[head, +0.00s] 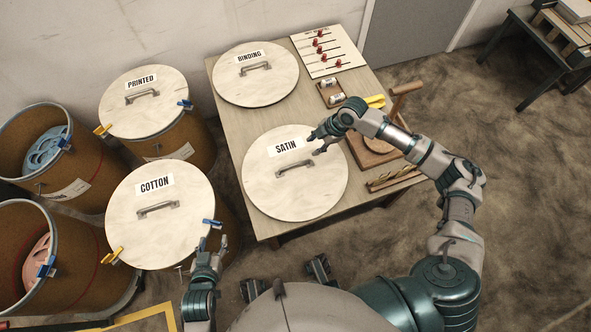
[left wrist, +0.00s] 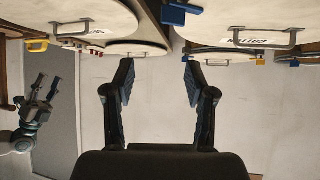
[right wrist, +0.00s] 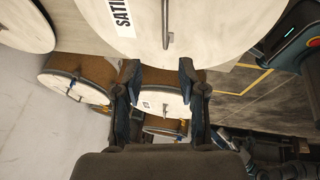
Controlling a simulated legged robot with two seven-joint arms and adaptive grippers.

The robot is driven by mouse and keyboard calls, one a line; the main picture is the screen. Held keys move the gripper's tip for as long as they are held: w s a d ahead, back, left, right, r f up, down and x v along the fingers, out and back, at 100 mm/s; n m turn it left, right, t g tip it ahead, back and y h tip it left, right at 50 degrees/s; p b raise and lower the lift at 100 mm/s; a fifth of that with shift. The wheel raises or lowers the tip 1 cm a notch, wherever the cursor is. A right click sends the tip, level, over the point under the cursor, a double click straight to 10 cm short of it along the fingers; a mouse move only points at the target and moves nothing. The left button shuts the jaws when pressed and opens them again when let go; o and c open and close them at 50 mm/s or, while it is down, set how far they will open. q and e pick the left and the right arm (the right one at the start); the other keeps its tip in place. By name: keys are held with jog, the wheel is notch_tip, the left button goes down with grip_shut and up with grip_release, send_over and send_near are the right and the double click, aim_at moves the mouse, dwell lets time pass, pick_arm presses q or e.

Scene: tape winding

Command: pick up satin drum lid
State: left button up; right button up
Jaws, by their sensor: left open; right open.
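The satin drum lid (head: 270,195) is a pale round disc with a "SATIN" label and a metal bar handle (head: 295,169). It lies flat on the table's near part. My right gripper (head: 318,142) is open and empty over the lid's upper right part, apart from the handle. In the right wrist view the lid (right wrist: 195,30) and its handle (right wrist: 166,25) show beyond the fingers (right wrist: 158,80). My left gripper (head: 215,245) is open and empty beside the cotton drum, near its blue clamp. The left wrist view shows its two spread fingers (left wrist: 157,80).
The binding lid (head: 255,85) lies at the table's (head: 225,112) far end. A pegboard (head: 328,55), small rolls and a wooden stand (head: 372,150) are at its right. Drums with cotton (head: 130,215) and printed (head: 130,110) lids stand left; two open drums hold reels (head: 45,150).

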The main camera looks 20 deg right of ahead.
jog(key=b, duration=0.2)
send_near(297, 164)
jog(key=a+f, duration=0.1)
jog(key=x, duration=0.2)
jog(key=w+b+x, duration=0.1)
jog(key=x, duration=0.1)
jog(key=shift+a+f, duration=0.1)
jog(key=shift+f, duration=0.25)
jog(key=x, duration=0.1)
jog(key=b+x, duration=0.1)
jog(key=x, duration=0.1)
jog(key=b+x, duration=0.1)
jog(key=shift+s+f, duration=0.3)
jog(key=shift+f, duration=0.15)
jog(key=shift+w, duration=0.1)
jog(key=c, duration=0.5)
pick_arm(q)
jog(key=w+d+r+t+h, duration=0.2)
jog(key=w+r+t, duration=0.3)
jog(key=r+t, duration=0.5)
jog(key=shift+d+r+h, duration=0.35)
jog(key=shift+r+h, duration=0.05)
jog(key=shift+r, duration=0.3)
pick_arm(e)
grip_shut()
